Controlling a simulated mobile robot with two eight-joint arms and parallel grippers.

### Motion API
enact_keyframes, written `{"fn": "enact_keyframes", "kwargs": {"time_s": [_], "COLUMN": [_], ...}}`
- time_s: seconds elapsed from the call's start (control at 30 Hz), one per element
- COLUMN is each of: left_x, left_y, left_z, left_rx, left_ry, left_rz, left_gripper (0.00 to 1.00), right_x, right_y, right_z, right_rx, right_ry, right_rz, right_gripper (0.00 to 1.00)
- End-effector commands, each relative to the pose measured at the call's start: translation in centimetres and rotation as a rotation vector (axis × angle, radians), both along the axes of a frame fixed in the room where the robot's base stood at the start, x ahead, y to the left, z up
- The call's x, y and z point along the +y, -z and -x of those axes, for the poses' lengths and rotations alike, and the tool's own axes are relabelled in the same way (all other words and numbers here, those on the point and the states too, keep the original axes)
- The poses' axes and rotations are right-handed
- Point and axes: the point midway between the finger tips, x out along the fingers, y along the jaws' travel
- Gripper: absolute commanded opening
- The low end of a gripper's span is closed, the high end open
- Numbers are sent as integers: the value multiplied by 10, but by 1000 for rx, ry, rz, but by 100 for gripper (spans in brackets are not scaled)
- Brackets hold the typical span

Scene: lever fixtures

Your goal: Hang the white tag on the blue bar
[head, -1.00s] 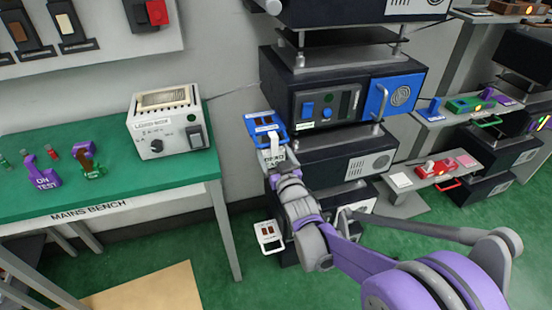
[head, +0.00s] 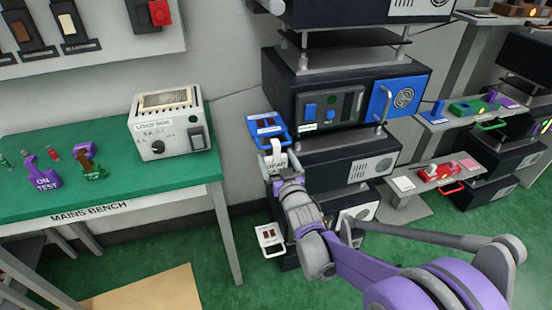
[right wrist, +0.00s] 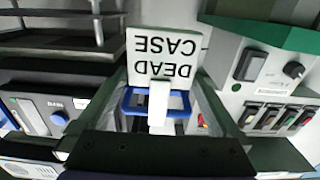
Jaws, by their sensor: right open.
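The white tag (right wrist: 165,60) reads DEAD CASE, upside down in the right wrist view. In the head view the tag (head: 277,160) is at the front of a blue-framed switch unit. Its narrow white strip (right wrist: 159,98) crosses in front of the blue bar (right wrist: 134,108); whether it hooks fully around is hidden. The blue bar (head: 283,139) is the unit's front handle. My right gripper (right wrist: 160,100) is open, its fingers spread to either side of the tag's strip. In the head view the right gripper (head: 275,172) partly hides the tag. My left gripper is not in view.
A green bench (head: 110,190) with a load box (head: 170,125) stands at the left. Stacked dark cabinets (head: 345,100) rise behind my arm. A white-framed switch unit (head: 269,239) sits below the gripper. Shelves with red and green units are at the right.

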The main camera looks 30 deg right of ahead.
Motion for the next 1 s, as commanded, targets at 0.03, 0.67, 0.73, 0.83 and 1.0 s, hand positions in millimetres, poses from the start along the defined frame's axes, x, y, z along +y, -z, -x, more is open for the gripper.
{"fn": "enact_keyframes", "kwargs": {"time_s": [0.03,0.67,0.73,0.83,1.0], "left_x": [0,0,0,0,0], "left_y": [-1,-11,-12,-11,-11], "left_z": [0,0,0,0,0], "left_rx": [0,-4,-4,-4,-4], "left_ry": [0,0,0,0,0], "left_rz": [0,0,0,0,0], "left_gripper": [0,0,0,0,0], "right_x": [1,24,25,25,36], "right_y": [0,0,0,0,12], "right_z": [5,101,103,103,108], "right_rx": [0,0,0,0,96], "right_ry": [0,0,0,0,-8], "right_rz": [0,0,0,0,-23], "right_gripper": [100,100,100,100,100]}}
